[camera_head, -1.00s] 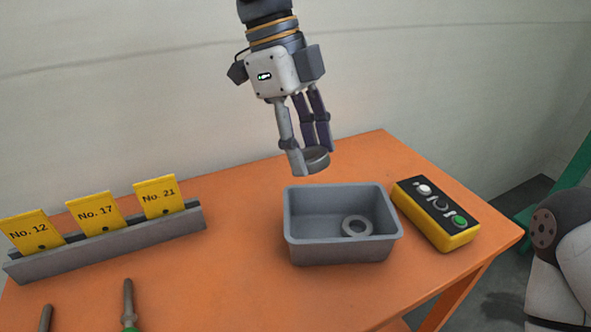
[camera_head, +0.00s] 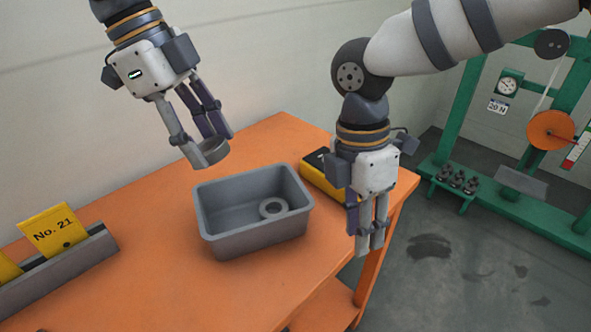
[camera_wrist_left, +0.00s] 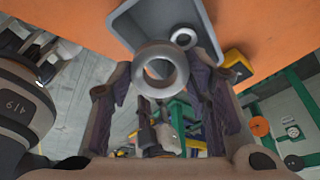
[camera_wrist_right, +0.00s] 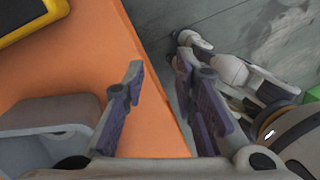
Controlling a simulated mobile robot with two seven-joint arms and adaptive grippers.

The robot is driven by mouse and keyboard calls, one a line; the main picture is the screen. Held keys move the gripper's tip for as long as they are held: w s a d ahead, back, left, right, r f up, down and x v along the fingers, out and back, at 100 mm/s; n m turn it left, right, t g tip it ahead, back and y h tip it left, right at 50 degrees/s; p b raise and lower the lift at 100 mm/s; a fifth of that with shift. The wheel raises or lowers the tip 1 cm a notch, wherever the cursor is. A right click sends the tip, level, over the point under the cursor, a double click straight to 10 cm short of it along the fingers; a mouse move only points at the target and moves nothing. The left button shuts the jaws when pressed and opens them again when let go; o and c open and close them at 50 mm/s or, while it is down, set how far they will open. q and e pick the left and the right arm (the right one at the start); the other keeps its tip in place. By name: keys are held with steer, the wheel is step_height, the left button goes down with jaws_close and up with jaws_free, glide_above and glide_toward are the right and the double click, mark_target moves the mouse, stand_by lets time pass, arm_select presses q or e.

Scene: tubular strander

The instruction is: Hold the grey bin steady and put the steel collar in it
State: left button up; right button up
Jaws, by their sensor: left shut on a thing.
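The grey bin (camera_head: 262,238) stands on the orange table near its right end, empty but for one grey ring (camera_head: 264,210) lying flat on its floor. My left gripper (camera_head: 203,150) is shut on a steel collar (camera_head: 215,153), held above the bin's far left side. The collar also shows between the fingers in the left wrist view (camera_wrist_left: 180,68). My right gripper (camera_head: 369,248) points down to the right of the bin, apart from it, at the table's right edge. Its fingers are spread and empty in the right wrist view (camera_wrist_right: 163,100), where the bin (camera_wrist_right: 45,115) is at the left.
A yellow control box (camera_head: 317,180) sits behind the bin, partly hidden by my right gripper. A grey rack (camera_head: 70,268) with yellow number cards stands at the left. Green machine frames (camera_head: 450,125) stand beyond the table. The tabletop in front of the bin is clear.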

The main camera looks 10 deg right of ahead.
step_height(320, 180, up, 5)
steer(key=w+a+t, duration=0.1)
steer(key=w+a, duration=0.1)
steer(key=w, duration=0.1)
steer(key=t, duration=0.2)
glide_toward(294, 237)
steer(key=shift+y, duration=0.5)
steer(key=f, duration=0.4)
steer(key=w+f, duration=0.1)
steer(key=f, duration=0.2)
steer(key=shift+d+f, duration=0.1)
steer(key=shift+d, duration=0.25)
jaws_close()
